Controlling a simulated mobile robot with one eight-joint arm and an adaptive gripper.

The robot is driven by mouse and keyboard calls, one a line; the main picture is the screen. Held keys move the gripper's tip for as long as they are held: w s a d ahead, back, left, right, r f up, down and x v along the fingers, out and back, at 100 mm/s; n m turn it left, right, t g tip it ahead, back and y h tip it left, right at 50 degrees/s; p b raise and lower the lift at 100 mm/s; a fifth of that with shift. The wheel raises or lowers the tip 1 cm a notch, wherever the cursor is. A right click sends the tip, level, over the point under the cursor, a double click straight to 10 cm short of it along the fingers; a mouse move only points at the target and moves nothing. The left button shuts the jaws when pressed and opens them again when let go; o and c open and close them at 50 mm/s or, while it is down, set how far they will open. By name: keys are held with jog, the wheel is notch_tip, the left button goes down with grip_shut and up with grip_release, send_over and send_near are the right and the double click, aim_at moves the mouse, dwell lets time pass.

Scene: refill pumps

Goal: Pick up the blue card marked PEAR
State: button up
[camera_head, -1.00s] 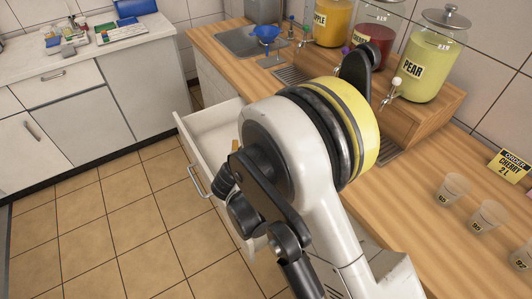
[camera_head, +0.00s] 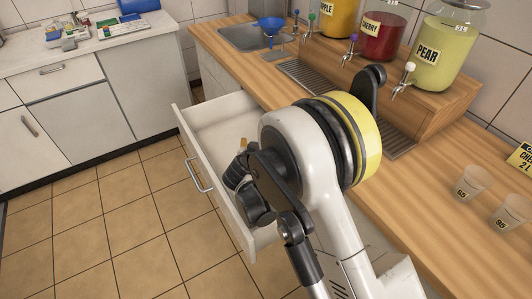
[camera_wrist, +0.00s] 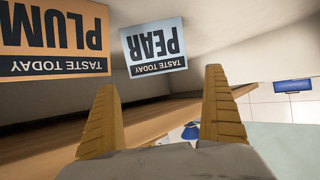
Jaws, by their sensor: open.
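The blue card marked PEAR (camera_wrist: 153,46) shows at the top middle of the wrist view, against a pale surface, with a dark TASTE TODAY strip. An orange card marked PLUM (camera_wrist: 54,36) is close to its left. My gripper (camera_wrist: 160,82) is open, its two orange-tan fingers apart with nothing between them. The PEAR card shows beyond the fingertips, and I see no contact. In the head view my arm reaches over the open white drawer (camera_head: 222,197), and an orange fingertip (camera_head: 243,143) shows inside it. The cards are hidden there.
A wooden counter (camera_head: 400,200) runs along the right. It holds the APPLE, CHERRY and PEAR (camera_head: 445,50) jars with taps, a sink (camera_head: 245,38), a blue funnel (camera_head: 270,25) and marked cups (camera_head: 470,182). The tiled floor (camera_head: 100,230) at left is clear.

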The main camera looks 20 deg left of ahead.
jog(key=b+x, duration=0.2)
jog(key=x, duration=0.2)
jog(key=shift+w+f, duration=0.2)
jog(key=shift+f, duration=0.2)
jog(key=shift+r, duration=0.1)
jog(key=c, duration=0.7)
